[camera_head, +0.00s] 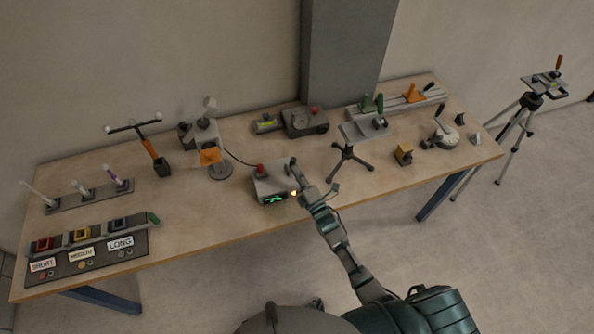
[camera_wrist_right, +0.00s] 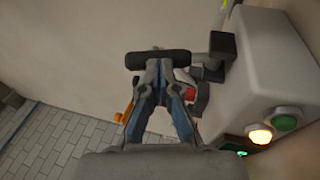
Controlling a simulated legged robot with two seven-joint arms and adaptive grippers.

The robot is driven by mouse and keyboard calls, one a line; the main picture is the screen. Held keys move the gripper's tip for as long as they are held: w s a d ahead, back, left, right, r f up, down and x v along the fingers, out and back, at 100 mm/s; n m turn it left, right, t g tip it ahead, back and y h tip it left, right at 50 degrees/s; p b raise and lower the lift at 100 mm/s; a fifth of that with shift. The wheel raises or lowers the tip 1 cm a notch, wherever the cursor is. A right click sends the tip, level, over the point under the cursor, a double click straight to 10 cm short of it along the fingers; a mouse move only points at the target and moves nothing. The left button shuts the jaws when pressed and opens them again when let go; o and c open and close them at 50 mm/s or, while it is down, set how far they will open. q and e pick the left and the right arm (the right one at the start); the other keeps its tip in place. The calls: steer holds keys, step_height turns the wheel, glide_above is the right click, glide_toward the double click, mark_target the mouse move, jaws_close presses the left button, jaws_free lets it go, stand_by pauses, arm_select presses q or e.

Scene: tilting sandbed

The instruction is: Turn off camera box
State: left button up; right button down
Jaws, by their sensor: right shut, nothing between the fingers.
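My right gripper (camera_head: 294,166) is shut and empty at the box's right side. In the right wrist view, the gripper (camera_wrist_right: 158,62) is close to a dark block on a pale box face (camera_wrist_right: 275,65). Contact cannot be told. My left gripper is out of view.
A cable runs from the box to a stand with an orange plate (camera_head: 210,156). A small black tripod (camera_head: 347,160) stands just right of my gripper. A grey instrument (camera_head: 304,122) sits behind. The table (camera_head: 205,220) is clear in front left of the box.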

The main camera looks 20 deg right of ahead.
steer(key=p, duration=0.1)
steer(key=w+r+g+p, duration=0.1)
steer(key=p, duration=0.1)
steer(key=r+g+p, duration=0.1)
steer(key=p, duration=0.1)
steer(key=shift+w+d+m+h, duration=0.2)
steer(key=shift+d+m+h, duration=0.1)
steer(key=shift+h, duration=0.1)
steer(key=shift+w+a, duration=0.1)
steer(key=shift+w, duration=0.4)
steer(key=shift+x, duration=1.1)
steer(key=shift+w+b, duration=0.1)
steer(key=shift+b, duration=0.2)
steer(key=shift+w+r, duration=0.1)
steer(key=shift+r, duration=0.2)
